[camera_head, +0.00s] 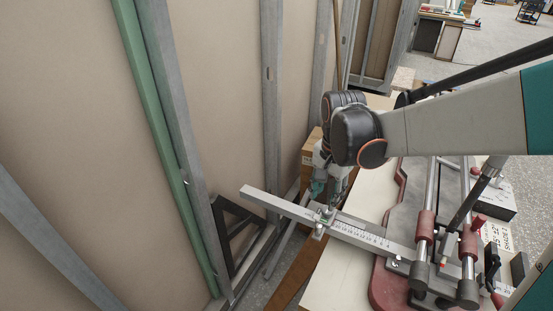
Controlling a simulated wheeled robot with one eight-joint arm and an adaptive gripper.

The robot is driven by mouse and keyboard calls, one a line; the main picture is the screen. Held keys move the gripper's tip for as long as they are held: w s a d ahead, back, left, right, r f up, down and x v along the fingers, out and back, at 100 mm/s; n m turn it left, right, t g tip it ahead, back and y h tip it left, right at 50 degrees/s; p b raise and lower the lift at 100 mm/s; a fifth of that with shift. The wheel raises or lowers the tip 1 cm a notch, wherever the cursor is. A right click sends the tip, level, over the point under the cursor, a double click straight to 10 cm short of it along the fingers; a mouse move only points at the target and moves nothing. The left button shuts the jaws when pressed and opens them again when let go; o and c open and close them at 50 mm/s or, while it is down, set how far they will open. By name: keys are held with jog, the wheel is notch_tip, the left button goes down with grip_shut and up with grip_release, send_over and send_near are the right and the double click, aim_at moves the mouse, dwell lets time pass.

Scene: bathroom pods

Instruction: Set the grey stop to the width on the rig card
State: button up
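A long grey rail (268,202) with a printed scale (362,233) sticks out leftward from the red-based rig (388,285). A small grey stop (319,229) sits on the rail at the left end of the scale. My gripper (328,207) points down at the stop, with its fingertips at or very near it. The fingers are small and partly hidden, so I cannot tell whether they are open or touch it. A pale card with dark print (497,236) lies right of the rig, partly covered; I cannot read a width on it.
A pale bench top (338,278) lies under the rail. The rail's left end reaches over the bench edge toward a wall frame with grey studs (272,100) and a green post (160,120).

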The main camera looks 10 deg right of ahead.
aim_at(319, 225)
jog(key=shift+m, duration=0.4)
jog(key=f+b, duration=0.1)
jog(key=f, duration=0.4)
jog(key=f+b, duration=0.1)
jog(key=f, duration=0.4)
jog(key=w+f+b, duration=0.1)
jog(key=f+b, duration=0.1)
jog(key=f, duration=0.2)
jog(key=shift+f, duration=0.4)
jog(key=shift+c, duration=0.2)
grip_shut()
